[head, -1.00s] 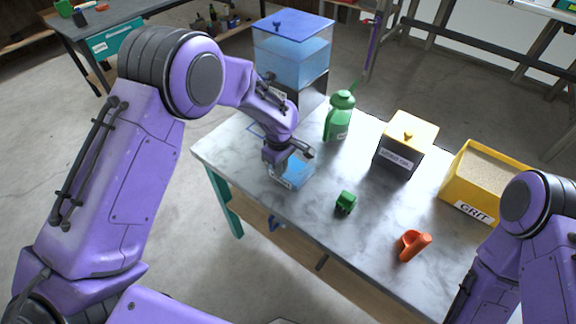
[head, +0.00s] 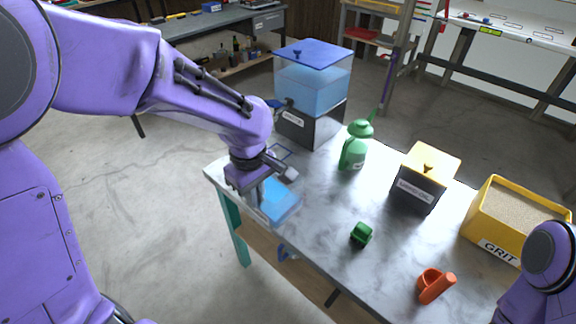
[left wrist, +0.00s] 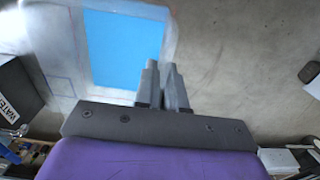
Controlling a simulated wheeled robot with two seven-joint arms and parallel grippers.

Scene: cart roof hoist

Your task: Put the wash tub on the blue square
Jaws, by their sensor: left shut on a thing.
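The wash tub (head: 284,203) is a small clear tub with bright blue water in it, near the table's front left edge. In the left wrist view the tub (left wrist: 118,45) is beyond the closed fingers (left wrist: 163,75), cut off by the top edge. I cannot tell whether it touches the table or hangs just above. The blue square (head: 283,152) is a thin outline on the tabletop behind the tub, partly hidden by my arm. My right gripper is out of view.
A water tank (head: 312,85) on a dark base stands behind the square. A green sprayer (head: 355,150), a yellow-topped dark box (head: 425,182), a grit bin (head: 508,215), a green block (head: 361,234) and an orange piece (head: 434,286) stand to the right. The marble table (head: 330,215) is clear between.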

